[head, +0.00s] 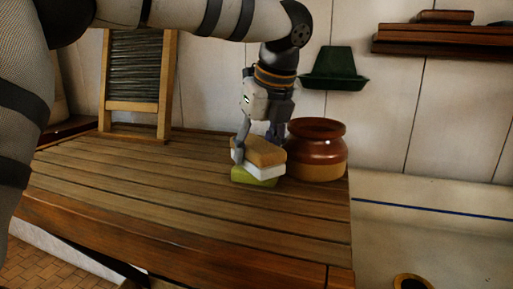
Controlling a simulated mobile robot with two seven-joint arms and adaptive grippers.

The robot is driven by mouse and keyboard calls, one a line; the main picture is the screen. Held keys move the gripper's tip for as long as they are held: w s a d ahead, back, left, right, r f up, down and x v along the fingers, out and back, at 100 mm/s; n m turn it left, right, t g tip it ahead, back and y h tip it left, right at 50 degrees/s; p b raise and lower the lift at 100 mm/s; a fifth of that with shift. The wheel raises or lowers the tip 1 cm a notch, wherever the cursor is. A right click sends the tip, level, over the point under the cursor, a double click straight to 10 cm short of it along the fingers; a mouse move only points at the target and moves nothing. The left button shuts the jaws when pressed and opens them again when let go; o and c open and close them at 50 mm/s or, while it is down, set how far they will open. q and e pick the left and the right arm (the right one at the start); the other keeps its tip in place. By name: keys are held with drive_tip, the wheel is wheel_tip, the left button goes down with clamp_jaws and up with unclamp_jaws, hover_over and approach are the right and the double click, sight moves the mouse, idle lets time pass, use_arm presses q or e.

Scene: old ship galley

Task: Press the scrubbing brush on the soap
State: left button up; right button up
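The scrubbing brush (263,153), with a tan wooden back and white bristles, sits bristles down directly over the green soap (257,179) on the slatted wooden counter. The bristles appear to touch the top of the soap. My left gripper (256,145) reaches down from above with its fingers on either side of the brush's wooden back, shut on it. The far finger is partly hidden behind the brush. My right gripper is not in view.
A brown glazed pot (318,152) stands just right of the brush, close to the gripper. A washboard (139,85) leans at the back left. The counter (160,190) is clear at left and front.

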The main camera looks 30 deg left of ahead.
use_arm(q)
drive_tip(key=shift+f, duration=0.1)
idle(0.3)
drive_tip(key=shift+r, duration=3.6)
